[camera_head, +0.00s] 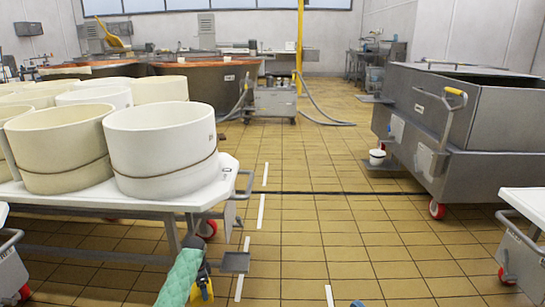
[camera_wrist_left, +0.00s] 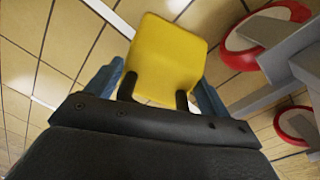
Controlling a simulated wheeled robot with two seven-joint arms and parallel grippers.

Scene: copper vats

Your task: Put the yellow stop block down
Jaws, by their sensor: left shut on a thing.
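The yellow stop block (camera_wrist_left: 166,58) is held between the blue fingers of my left gripper (camera_wrist_left: 155,95), with dark pads against it. In the left wrist view, tiled floor shows behind it. In the head view my left gripper (camera_head: 203,276) is low, beside the left table's end. A small part of the yellow block (camera_head: 204,293) shows there; the rest is hidden by the gripper and my green-sleeved arm. I cannot tell the block's height above the floor.
A white wheeled table (camera_head: 205,195) with cream tubs stands left; its red-rimmed caster (camera_wrist_left: 290,20) is near the block. A small grey plate (camera_head: 235,262) lies right of my gripper. A steel cart (camera_head: 460,120) stands right. The tiled floor (camera_head: 310,230) between is clear.

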